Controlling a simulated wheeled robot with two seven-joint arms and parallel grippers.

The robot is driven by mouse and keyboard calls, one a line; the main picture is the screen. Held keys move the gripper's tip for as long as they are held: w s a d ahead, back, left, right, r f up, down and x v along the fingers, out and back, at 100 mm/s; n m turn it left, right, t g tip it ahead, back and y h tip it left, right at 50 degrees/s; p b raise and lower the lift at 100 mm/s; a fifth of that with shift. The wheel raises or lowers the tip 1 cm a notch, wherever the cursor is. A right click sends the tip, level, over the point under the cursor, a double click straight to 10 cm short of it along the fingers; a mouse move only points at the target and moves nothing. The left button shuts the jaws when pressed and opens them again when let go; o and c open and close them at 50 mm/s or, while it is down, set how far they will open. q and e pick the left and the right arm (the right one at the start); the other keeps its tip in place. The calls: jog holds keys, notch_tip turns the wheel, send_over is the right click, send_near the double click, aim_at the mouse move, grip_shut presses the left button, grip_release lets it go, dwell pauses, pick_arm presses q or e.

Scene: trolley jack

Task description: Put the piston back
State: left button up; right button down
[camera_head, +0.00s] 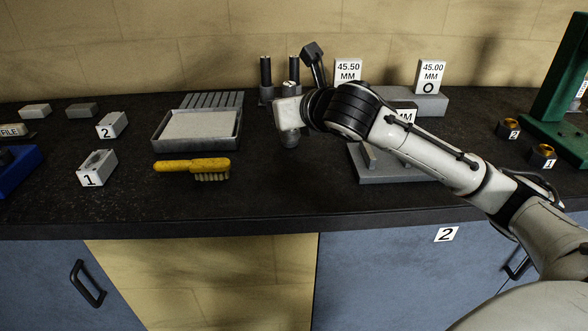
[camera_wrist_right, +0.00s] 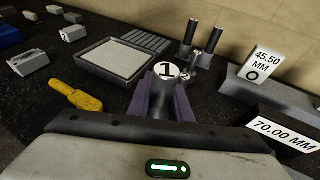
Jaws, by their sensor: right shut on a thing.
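My right gripper (camera_head: 289,132) reaches in over the middle of the bench. The piston looks upright and is raised above the bench. A dark stand with two upright black posts (camera_head: 265,72) is at the back, left of the arm; its posts also show in the right wrist view (camera_wrist_right: 213,40). A small "2" label (camera_wrist_right: 185,76) shows just behind the piston. My left gripper is not in view.
A shallow grey tray (camera_head: 157,138) with a ribbed part behind it lies left of the gripper. A yellow brush (camera_head: 190,166) lies in front. Blocks labelled 1 (camera_head: 97,168) and 2 (camera_head: 112,124) stand left. Gauge blocks with a 45.00 MM sign (camera_head: 431,76) and a green press frame (camera_head: 562,90) are right.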

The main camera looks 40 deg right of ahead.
jog(key=f, duration=0.4)
jog(key=d+f+b, duration=0.1)
jog(key=f, duration=0.1)
jog(key=shift+w, duration=0.2)
notch_tip(320, 180, down, 4)
jog(key=shift+r+b, duration=0.15)
jog(key=shift+b, duration=0.15)
jog(key=c, duration=1.6)
grip_release()
jog(key=shift+a+f, duration=0.1)
jog(key=shift+f, duration=0.1)
jog(key=shift+r, duration=0.1)
jog(key=shift+s+r, duration=0.1)
jog(key=shift+s, duration=0.15)
jog(key=v, duration=1.1)
jog(key=shift+s+a+r, duration=0.1)
jog(key=shift+s, duration=0.15)
